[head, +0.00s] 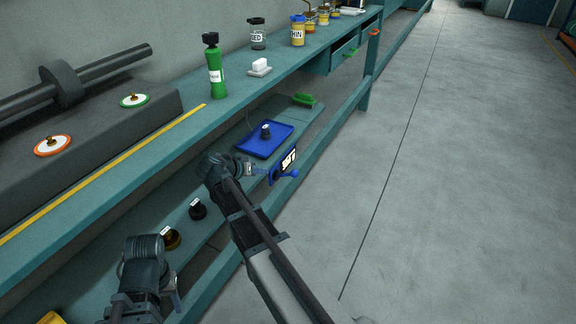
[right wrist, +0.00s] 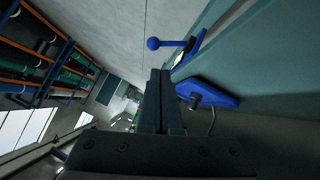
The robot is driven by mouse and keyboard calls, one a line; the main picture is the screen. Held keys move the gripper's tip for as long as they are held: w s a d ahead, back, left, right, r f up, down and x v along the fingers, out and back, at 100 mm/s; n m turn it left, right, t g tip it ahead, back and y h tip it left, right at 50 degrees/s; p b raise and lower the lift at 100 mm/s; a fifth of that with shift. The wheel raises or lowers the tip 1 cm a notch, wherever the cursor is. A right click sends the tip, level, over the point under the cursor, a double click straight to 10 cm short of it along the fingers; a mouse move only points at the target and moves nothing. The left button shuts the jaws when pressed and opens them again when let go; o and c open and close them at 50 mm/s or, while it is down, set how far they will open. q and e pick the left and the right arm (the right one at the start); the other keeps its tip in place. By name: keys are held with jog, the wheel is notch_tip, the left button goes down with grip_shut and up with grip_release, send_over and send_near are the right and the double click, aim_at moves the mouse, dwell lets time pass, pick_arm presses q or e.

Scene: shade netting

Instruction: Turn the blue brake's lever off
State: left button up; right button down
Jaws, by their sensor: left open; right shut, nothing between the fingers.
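The blue brake (head: 289,161), with a white label, is mounted at the lower shelf's front edge in the head view. Its blue lever (head: 284,175) sticks out towards the aisle and ends in a ball. In the right wrist view the lever (right wrist: 172,43) runs sideways, with its ball knob (right wrist: 153,43) at the left end. My right gripper (head: 250,170) is just left of the brake, shut and empty. Its closed fingers (right wrist: 160,75) are below the knob in the wrist picture, apart from it. My left gripper (head: 175,292) is open at the lower left, partly hidden by its wrist.
A blue tray (head: 250,150) holding a dark object (head: 265,131) lies on the lower shelf, beside a green brush (head: 304,100). Two dark knobs, one (head: 198,209) nearer the tray, sit further left. The bench top (head: 245,101) overhangs the shelf. The floor aisle is clear.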

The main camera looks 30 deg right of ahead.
jog(key=d, duration=0.1)
jog(key=w+d+r, duration=0.1)
jog(key=d+r+m+h, duration=0.1)
jog(key=shift+w, duration=0.3)
jog(key=b, duration=0.7)
send_over(288, 175)
jog(key=s+a, duration=0.2)
notch_tip(288, 175, down, 7)
jog(key=shift+d+f+b, duration=0.2)
jog(key=shift+f+b, duration=0.3)
jog(key=shift+d+f+b, duration=0.2)
jog(key=shift+f+b, duration=0.25)
jog(key=shift+f, duration=0.05)
jog(key=shift+s, duration=0.1)
